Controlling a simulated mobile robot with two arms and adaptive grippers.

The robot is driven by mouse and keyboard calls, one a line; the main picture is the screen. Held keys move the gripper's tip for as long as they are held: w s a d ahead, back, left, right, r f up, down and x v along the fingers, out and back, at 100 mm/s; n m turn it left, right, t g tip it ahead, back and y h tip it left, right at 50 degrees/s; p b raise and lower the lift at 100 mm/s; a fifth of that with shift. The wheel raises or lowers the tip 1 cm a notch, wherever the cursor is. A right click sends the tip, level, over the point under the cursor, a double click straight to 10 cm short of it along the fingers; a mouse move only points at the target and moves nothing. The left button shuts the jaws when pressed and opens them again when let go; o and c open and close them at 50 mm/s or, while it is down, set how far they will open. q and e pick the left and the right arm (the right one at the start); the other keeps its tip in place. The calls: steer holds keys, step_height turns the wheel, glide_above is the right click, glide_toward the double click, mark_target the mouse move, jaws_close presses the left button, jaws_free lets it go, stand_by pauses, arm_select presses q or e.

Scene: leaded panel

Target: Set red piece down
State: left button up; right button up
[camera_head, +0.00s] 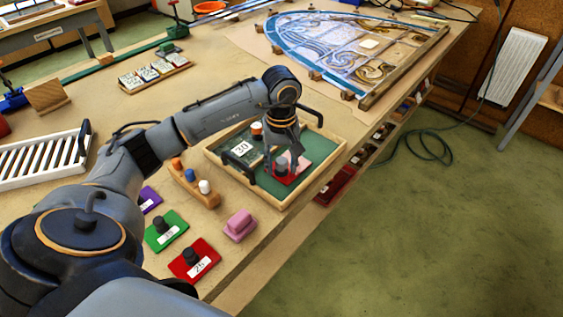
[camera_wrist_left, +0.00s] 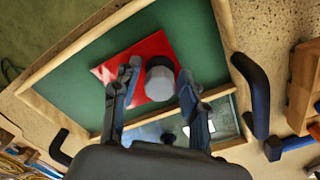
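The red piece (camera_head: 291,178) lies on the green lining of a wooden tray (camera_head: 318,180). It also shows in the left wrist view (camera_wrist_left: 112,68), with its grey round knob (camera_wrist_left: 160,80) upright near its edge. My left gripper (camera_head: 288,165) is low over the tray. In the wrist view its fingertips (camera_wrist_left: 160,76) stand on either side of the knob, with narrow gaps showing, so it looks open. The underside of the piece is hidden. My right gripper is in neither view.
A piece marked 30 (camera_head: 241,148) shares the tray. Green (camera_head: 167,232) and red (camera_head: 194,260) pieces, a pink block (camera_head: 239,225) and a wooden holder (camera_head: 194,185) stand nearby. The leaded panel (camera_head: 345,50) lies at the back.

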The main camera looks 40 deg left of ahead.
arm_select(q)
steer(key=shift+r, duration=0.15)
step_height(320, 180, up, 12)
steer(key=b, duration=0.1)
stand_by(0.5)
stand_by(0.5)
